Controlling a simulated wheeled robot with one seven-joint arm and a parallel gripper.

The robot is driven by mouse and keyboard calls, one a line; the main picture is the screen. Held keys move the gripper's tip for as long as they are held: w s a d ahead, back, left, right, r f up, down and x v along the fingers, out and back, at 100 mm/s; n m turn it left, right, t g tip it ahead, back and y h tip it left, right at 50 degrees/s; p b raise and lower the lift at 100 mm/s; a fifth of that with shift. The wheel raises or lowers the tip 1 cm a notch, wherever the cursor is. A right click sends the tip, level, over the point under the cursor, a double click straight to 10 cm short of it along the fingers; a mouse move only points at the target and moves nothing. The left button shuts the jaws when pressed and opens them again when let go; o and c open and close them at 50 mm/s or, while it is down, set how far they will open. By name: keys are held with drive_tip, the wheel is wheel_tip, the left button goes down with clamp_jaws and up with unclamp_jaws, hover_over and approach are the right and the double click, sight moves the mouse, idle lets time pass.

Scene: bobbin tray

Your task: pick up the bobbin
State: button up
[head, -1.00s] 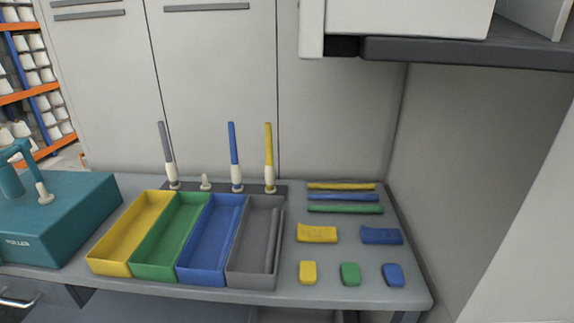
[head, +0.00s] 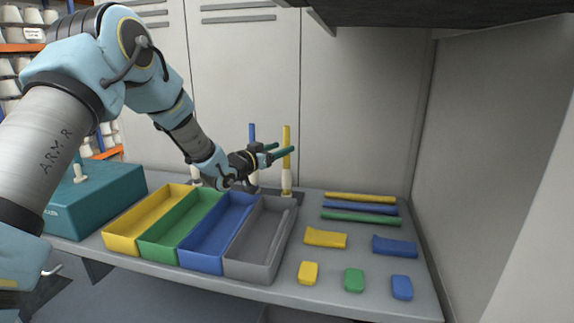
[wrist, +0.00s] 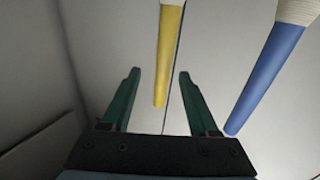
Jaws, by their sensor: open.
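A yellow bobbin (head: 287,170) stands upright on the rack at the back of the bench, a tall yellow rod above a cream lower part. A blue bobbin (head: 252,133) stands to its left, partly behind my arm. My gripper (head: 284,151) is open, with teal fingers at the yellow bobbin's height, overlapping it in the head view. In the wrist view, the yellow bobbin (wrist: 164,60) appears between the open fingers, and the blue bobbin (wrist: 262,85) is to the right. I cannot tell whether the fingers touch the yellow one.
Yellow (head: 122,238), green (head: 160,251), blue (head: 200,262) and grey (head: 248,270) trays stand in front of the rack. Rods, cloths and small blocks lie on the right of the bench (head: 330,290). A teal machine (head: 100,200) stands left. A dark shelf (head: 430,12) overhangs.

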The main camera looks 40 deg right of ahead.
sight(285, 145)
drive_tip(key=d+p, duration=0.1)
drive_tip(key=d, duration=0.1)
drive_tip(key=w+d+p, duration=0.1)
drive_tip(key=d, duration=0.2)
drive_tip(key=shift+d+r, duration=0.15)
drive_tip(key=shift+d, duration=0.1)
drive_tip(key=shift+w+d+p, duration=0.2)
drive_tip(key=shift+d+p, duration=0.2)
drive_tip(key=shift+d, duration=0.25)
clamp_jaws()
idle(0.8)
